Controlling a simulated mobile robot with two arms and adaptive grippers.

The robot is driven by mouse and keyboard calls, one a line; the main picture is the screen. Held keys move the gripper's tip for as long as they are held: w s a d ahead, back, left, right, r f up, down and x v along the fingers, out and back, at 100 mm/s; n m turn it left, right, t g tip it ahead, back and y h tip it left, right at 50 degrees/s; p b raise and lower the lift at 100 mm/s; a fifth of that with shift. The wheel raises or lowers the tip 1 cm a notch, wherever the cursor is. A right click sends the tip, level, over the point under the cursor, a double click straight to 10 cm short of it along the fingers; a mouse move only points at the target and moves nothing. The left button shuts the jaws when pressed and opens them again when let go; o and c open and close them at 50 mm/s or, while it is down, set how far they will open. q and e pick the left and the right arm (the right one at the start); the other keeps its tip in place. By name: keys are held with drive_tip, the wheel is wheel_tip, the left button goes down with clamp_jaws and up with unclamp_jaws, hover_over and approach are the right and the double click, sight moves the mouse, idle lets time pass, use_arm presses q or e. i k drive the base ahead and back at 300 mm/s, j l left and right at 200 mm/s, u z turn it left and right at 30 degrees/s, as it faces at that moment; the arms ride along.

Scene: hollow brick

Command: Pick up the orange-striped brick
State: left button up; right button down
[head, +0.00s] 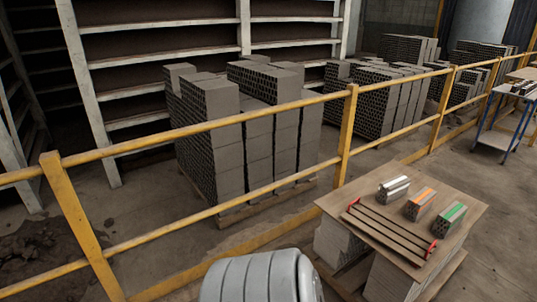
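The orange-striped brick (420,204) is a grey hollow brick with an orange stripe along its top. It lies on a brown wooden board (337,202) that forms a table top at the lower right. It sits between a white-striped brick (393,188) on its left and a green-striped brick (448,219) on its right, with small gaps between them. Neither of my grippers is in the head view.
A wooden rack with red ends (391,232) lies in front of the bricks. A yellow railing (345,135) runs behind the board. Stacked grey bricks (230,150) stand beyond it. A blue-legged table (497,140) is at the far right.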

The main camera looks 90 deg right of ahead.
sight(422, 201)
drive_tip(key=z, duration=3.95)
drive_tip(key=i+j, duration=0.1)
drive_tip(key=z, duration=0.05)
